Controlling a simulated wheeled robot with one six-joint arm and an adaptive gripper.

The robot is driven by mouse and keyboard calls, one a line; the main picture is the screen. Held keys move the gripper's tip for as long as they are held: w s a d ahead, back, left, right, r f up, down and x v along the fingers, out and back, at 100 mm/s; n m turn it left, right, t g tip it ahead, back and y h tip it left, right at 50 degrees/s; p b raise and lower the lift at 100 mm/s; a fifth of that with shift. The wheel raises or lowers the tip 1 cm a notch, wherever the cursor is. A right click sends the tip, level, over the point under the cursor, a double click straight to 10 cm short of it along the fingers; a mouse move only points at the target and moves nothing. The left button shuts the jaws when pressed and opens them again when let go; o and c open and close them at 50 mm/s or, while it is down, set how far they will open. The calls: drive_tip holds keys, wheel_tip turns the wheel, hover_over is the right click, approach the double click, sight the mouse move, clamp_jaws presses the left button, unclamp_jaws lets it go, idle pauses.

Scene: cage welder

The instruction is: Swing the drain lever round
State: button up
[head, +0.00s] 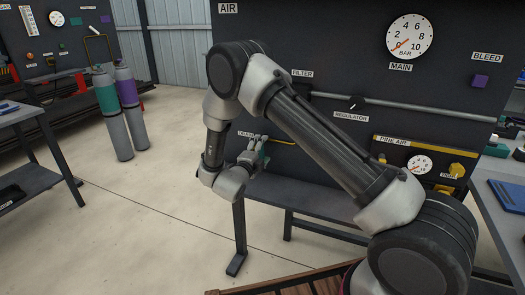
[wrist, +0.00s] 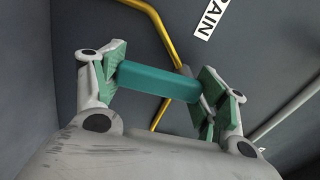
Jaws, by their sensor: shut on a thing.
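The drain lever (wrist: 158,84) is a teal bar in the middle of the wrist view, in front of a dark panel. My gripper (wrist: 162,78) has its green-padded fingers at both ends of the bar and is shut on it. The bar slants slightly down to the right in that view. In the head view my gripper (head: 256,156) is at the lower left of the air panel, just under the drain label (head: 246,134). The lever is mostly hidden by the fingers there, and its pivot cannot be made out.
A yellow pipe (wrist: 165,30) bends behind the lever. A grey pipe (wrist: 290,118) runs at the right. Below the air panel (head: 330,60) stands a grey bench (head: 300,197). Gas cylinders (head: 114,120) stand at the left, with open floor between.

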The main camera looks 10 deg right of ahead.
drive_tip(key=shift+m, duration=0.5)
drive_tip(key=shift+a, duration=0.1)
drive_tip(key=o, duration=1.4)
drive_tip(key=shift+o, duration=0.2)
drive_tip(key=v, duration=1.2)
